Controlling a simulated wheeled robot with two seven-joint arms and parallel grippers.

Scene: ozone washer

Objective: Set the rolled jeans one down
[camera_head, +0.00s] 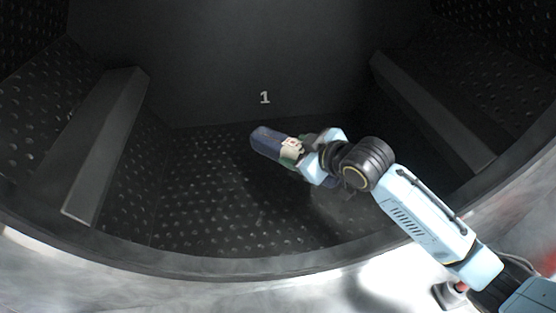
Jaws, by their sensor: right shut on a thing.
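The rolled jeans (267,142) are a dark blue roll near the middle of the washer drum. My right gripper (296,150) is shut on the roll, and the arm comes in from the lower right. The gripper and wrist cover the right part of the roll. I cannot tell whether the roll touches the drum floor. My left gripper is not in view.
The drum's perforated floor (200,205) is bare to the left and in front of the roll. A raised paddle stands on the left (108,140) and another on the right (430,110). The back wall (210,65) bears a "1". The curved metal rim (200,285) runs along the front.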

